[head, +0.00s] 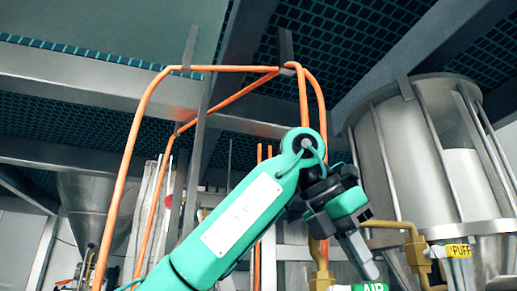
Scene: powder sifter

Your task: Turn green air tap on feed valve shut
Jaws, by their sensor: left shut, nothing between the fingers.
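My left arm reaches up from the bottom, and its gripper (371,272) points down and to the right. The gripper is shut and empty. Its fingertips are just above a green label reading AIR (371,287), which the bottom edge of the head view cuts off. I cannot tell whether the fingertips touch anything there. No green tap handle can be made out; the area below the label is out of frame. A brass fitting (320,277) stands left of the fingertips. My right gripper is not in view.
Right of the gripper are brass pipework (415,250) and a yellow PUFF tag (458,251). A large steel vessel (400,165) stands behind. Orange pipes (230,69) run overhead and down behind my arm. A steel hopper (95,205) is at left.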

